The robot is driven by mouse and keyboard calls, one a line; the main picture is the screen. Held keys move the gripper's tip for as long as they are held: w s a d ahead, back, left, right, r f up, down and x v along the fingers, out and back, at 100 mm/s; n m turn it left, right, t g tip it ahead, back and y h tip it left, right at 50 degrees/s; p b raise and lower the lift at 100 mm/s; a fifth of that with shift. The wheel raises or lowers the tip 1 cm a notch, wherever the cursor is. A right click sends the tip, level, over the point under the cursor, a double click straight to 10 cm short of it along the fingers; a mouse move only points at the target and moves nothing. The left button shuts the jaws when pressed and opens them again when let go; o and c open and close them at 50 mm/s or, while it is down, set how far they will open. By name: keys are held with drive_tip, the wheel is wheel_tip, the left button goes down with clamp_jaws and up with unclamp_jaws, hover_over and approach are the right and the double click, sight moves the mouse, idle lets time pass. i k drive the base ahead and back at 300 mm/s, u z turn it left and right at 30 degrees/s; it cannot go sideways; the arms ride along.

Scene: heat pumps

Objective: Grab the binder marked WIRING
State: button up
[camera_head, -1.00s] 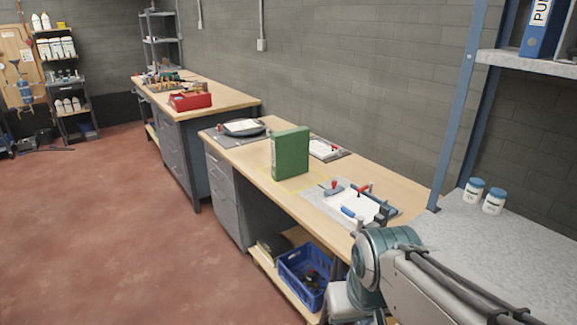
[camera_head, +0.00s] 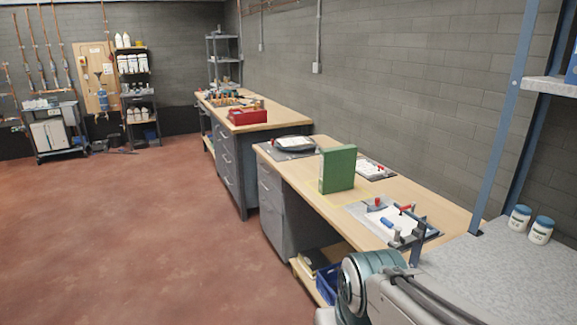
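A green binder (camera_head: 338,169) stands upright on the wooden workbench (camera_head: 430,193), toward its middle. No marking can be read on it from here, so I cannot tell if it is the one marked WIRING. A sliver of a blue binder (camera_head: 572,70) shows on the upper shelf at the right edge; its label is out of view. My arm shows at the bottom right, in front of the bench.
A clipboard and tools (camera_head: 390,220) lie on the bench right of the green binder. Two white jars with blue lids (camera_head: 520,217) stand on the grey shelf (camera_head: 480,265) at right. A blue crate (camera_head: 328,282) sits under the bench. The red floor at left is clear.

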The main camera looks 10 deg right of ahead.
sight(337, 164)
drive_tip(key=u, duration=0.55)
drive_tip(key=i, duration=2.75)
drive_tip(key=z, duration=1.65)
drive_tip(key=i, duration=0.7)
drive_tip(key=z, duration=0.75)
